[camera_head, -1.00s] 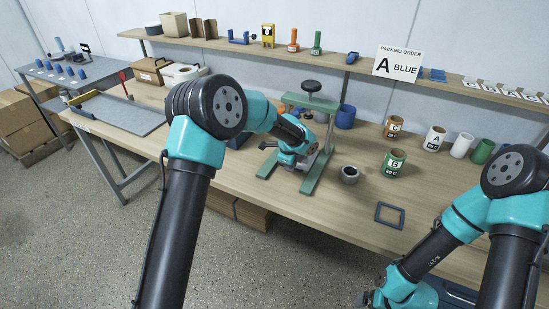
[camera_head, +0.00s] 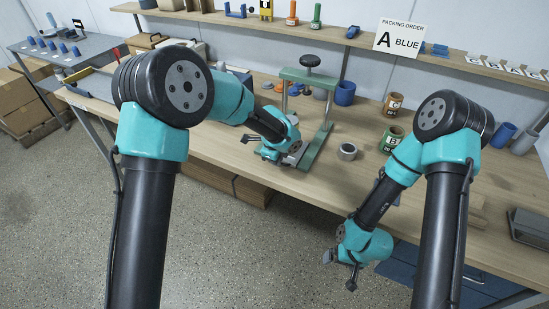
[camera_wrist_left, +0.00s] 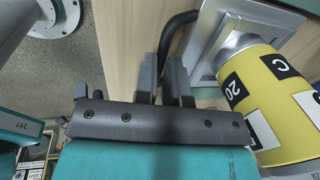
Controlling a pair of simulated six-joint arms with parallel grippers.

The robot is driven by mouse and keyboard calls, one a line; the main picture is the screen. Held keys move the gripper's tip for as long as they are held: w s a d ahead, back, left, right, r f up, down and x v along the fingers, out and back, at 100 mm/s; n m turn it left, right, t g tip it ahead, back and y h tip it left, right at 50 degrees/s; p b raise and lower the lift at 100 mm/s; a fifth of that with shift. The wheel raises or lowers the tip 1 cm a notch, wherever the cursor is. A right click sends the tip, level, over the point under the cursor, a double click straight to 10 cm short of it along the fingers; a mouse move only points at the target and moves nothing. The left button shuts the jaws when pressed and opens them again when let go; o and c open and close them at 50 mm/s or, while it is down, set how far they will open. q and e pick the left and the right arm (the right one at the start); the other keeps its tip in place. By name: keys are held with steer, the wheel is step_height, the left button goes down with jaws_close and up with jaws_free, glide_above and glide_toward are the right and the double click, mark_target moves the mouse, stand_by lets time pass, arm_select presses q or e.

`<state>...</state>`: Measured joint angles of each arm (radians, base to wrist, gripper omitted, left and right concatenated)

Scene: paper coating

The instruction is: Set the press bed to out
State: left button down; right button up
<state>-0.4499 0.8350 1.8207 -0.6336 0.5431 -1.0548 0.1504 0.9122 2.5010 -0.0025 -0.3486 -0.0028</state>
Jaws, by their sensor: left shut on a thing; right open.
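The green press (camera_head: 308,76) stands on the bench, with a dark knob on top. My left gripper (camera_wrist_left: 162,80) is low at the front of the press. In the left wrist view it is shut on a black curved handle (camera_wrist_left: 178,38), which runs up to the silver press bed (camera_wrist_left: 208,42). A yellow cylinder (camera_wrist_left: 270,95) marked C 20 overlaps the bed in that view. In the head view my left wrist hides much of the bed. My right gripper (camera_head: 338,268) is open and empty, low in front of the bench edge.
A grey ring (camera_head: 347,151) lies right of the press. A blue cup (camera_head: 345,92) is behind it. Labelled cans, brown (camera_head: 393,104) and green (camera_head: 391,138), stand further right, partly near my right arm. A shelf (camera_head: 215,17) with a packing sign (camera_head: 399,38) runs along the back.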

arm_select(q)
steer(key=c, duration=1.2)
jaws_free()
step_height(320, 180, up, 17)
steer(key=s+a, duration=0.1)
steer(key=s, duration=0.1)
steer(key=shift+s+a, duration=0.25)
steer(key=shift+s, duration=0.15)
steer(key=s+a+f+n+g+h, duration=0.1)
steer(key=s+a+f+n, duration=0.25)
steer(key=f, duration=0.55)
steer(key=s+a+f+n+h, duration=0.1)
steer(key=s+a+f+n, duration=0.1)
steer(key=a+f+n, duration=0.45)
steer(key=s+a+f+n+g, duration=0.1)
steer(key=s+a+f+n, duration=0.15)
steer(key=f, duration=0.85)
steer(key=s+a+f+n, duration=0.5)
steer(key=s+n, duration=0.1)
steer(key=s, duration=0.2)
steer(key=s+a+f+n+t, duration=0.1)
steer(key=s+a+f+n, duration=0.3)
steer(key=s, duration=0.5)
step_height(320, 180, down, 3)
steer(key=shift+a+r+n+h, duration=0.2)
steer(key=shift+a+n+h, duration=0.2)
steer(key=shift+n, duration=0.85)
